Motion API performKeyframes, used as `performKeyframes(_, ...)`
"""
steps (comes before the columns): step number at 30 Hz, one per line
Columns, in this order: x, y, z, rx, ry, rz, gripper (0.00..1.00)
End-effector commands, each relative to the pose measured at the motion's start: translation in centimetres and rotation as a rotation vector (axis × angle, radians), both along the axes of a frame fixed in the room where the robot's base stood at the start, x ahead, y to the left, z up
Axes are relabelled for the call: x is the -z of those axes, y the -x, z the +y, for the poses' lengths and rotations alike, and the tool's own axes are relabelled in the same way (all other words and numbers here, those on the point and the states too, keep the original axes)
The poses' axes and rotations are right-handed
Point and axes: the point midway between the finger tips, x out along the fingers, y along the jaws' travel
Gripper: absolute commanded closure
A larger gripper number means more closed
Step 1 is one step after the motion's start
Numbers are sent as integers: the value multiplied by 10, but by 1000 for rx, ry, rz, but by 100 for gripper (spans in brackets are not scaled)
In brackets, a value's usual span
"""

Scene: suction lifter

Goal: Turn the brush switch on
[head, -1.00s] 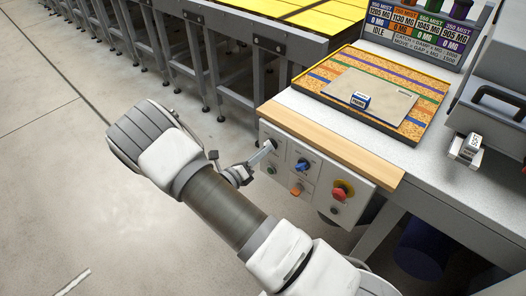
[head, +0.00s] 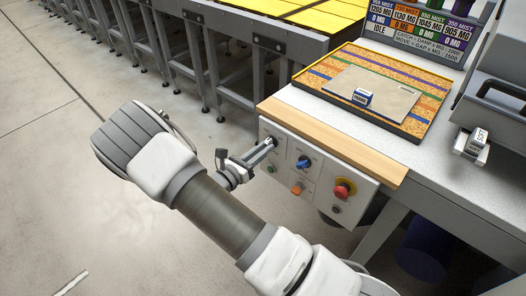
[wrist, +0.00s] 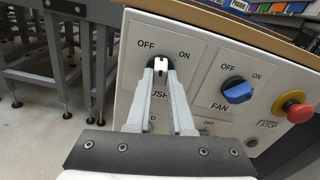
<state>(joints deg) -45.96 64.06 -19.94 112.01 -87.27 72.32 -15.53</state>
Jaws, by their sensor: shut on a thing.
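The control panel (wrist: 205,50) is a light grey box front under the worktop; it also shows in the head view (head: 322,193). The brush switch (wrist: 158,65) is at its upper left, between the OFF and ON marks. Only a small dark and white part of it shows between my fingertips, and I cannot tell its exact setting. My fingers cover part of its label, leaving "USH". My gripper (wrist: 159,72) is shut on the switch. In the head view, my gripper (head: 269,144) reaches the panel's upper left corner from the left.
A blue FAN knob (wrist: 235,91) sits right of the brush switch. A red stop button (wrist: 297,111) on a yellow ring is farther right. An orange knob (head: 297,189) is below the fan knob. A wooden edge (head: 330,140) overhangs the panel. Open floor lies left.

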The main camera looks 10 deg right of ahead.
Motion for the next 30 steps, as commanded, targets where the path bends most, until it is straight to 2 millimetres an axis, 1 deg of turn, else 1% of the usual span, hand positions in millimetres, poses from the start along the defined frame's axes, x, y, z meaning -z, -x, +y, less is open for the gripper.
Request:
performKeyframes(18,2,0,1,-1,-342,-471,100)
performKeyframes(30,2,0,1,-1,-508,-699,100)
